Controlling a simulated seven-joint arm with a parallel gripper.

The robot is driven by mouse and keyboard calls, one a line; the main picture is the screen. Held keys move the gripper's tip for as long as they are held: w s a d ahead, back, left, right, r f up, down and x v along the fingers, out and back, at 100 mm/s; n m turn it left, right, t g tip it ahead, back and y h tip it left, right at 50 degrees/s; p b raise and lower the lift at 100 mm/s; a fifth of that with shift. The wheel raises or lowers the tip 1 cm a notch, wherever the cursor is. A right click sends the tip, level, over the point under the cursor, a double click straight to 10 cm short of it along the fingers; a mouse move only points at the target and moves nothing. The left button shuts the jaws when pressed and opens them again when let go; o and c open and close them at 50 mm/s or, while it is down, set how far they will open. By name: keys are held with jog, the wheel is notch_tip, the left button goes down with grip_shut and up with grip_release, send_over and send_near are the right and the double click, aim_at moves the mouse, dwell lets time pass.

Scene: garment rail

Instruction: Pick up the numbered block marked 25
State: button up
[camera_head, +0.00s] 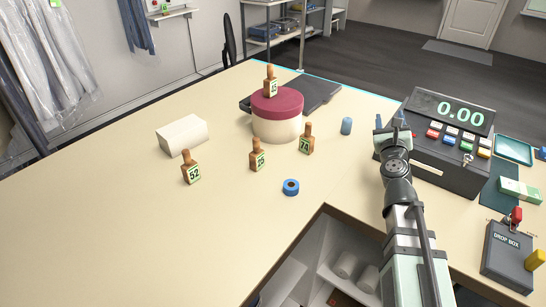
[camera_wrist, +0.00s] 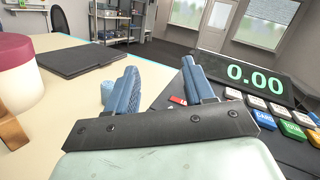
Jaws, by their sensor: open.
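Several wooden numbered blocks with knobbed tops and green-edged labels stand in the head view. The block whose small label appears to read 25 (camera_head: 257,155) stands upright on the table, in front of the round box. Block 52 (camera_head: 191,168) is to its left and block 74 (camera_head: 306,140) to its right. Another block (camera_head: 270,80) stands on the round box; its number is hard to read. My gripper (camera_head: 391,122) is open and empty at the register, well right of these blocks. Its blue fingers (camera_wrist: 160,85) are spread in the wrist view, where part of a wooden block (camera_wrist: 12,128) shows.
The round maroon-lidded box (camera_head: 277,118) stands before a dark flat pad (camera_head: 318,92). The register (camera_head: 440,165) is beside my gripper. The left table is clear.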

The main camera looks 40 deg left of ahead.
jog(key=s+a+f+n+g+y, duration=0.1)
jog(key=s+a+f+g+y, duration=0.15)
jog(key=s+a, duration=0.4)
jog(key=s+a+f+g+y, duration=0.2)
jog(key=s+a+y, duration=0.1)
jog(key=s+a, duration=0.4)
jog(key=n+g+y, duration=0.2)
jog(key=g, duration=0.3)
send_near(254, 144)
jog(key=w+a, duration=0.1)
jog(key=w+a+f, duration=0.2)
jog(key=a, duration=0.1)
jog(key=shift+w, duration=0.15)
jog(key=shift+a+f, duration=0.1)
jog(key=shift+a, duration=0.2)
jog(key=shift+x, duration=3.45)
jog(key=shift+w, duration=0.1)
jog(key=shift+c, duration=0.2)
grip_shut()
